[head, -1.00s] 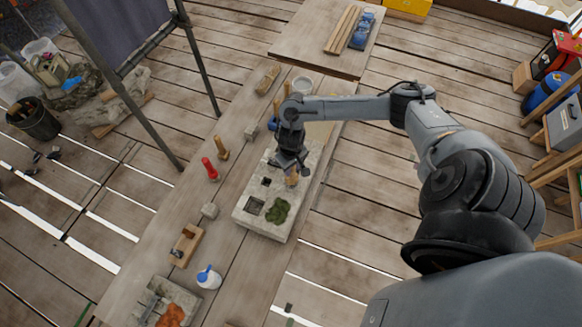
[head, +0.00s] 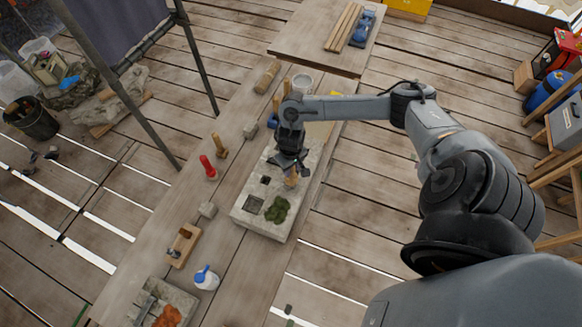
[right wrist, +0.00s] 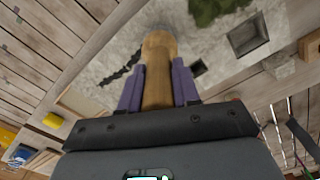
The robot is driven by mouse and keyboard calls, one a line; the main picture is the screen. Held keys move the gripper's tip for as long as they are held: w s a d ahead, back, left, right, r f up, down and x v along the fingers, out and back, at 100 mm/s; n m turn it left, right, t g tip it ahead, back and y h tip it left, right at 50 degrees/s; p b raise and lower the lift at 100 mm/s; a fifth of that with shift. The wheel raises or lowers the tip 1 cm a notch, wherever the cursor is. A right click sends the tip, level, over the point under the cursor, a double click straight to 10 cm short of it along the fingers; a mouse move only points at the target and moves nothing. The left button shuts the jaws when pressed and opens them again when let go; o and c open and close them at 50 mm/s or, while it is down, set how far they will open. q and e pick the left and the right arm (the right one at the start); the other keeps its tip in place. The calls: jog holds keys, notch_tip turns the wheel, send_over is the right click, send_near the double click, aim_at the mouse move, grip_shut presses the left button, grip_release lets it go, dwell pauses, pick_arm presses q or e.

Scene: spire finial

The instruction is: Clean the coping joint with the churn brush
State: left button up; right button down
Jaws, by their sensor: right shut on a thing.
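The stone coping block (head: 248,217) lies on the long plank bench, with square sockets and a green moss patch (head: 277,209) on its top. My right gripper (head: 292,172) is over the block's middle. In the right wrist view its purple-padded fingers (right wrist: 158,85) are shut on a wooden handle (right wrist: 158,60), likely the churn brush. The brush's working end is hidden. A dark, jagged line that may be the joint (right wrist: 120,70) runs across the stone beside the handle; the moss (right wrist: 215,10) shows at the top. My left gripper is not in view.
On the bench left of the block are a red-handled tool (head: 208,167), a wooden-handled tool (head: 219,146), a small grey block (head: 208,209), a wooden plane-like tool (head: 183,245) and a blue-topped bottle (head: 206,278). A stone tray (head: 180,296) is at the near end. A metal post stands left.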

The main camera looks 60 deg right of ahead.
jog(key=shift+f, duration=0.75)
jog(key=shift+d, duration=0.1)
dwell(0.5)
jog(key=shift+d+r, duration=0.1)
jog(key=shift+d, duration=0.65)
jog(key=shift+w+d+p, duration=0.15)
jog(key=shift+d+p, duration=0.15)
jog(key=shift+d, duration=0.35)
jog(key=shift+d, duration=0.2)
jog(key=shift+w+d+p, duration=0.1)
jog(key=shift+d+p, duration=0.2)
jog(key=shift+d, duration=1)
jog(key=shift+d, duration=0.1)
jog(key=shift+d, duration=0.1)
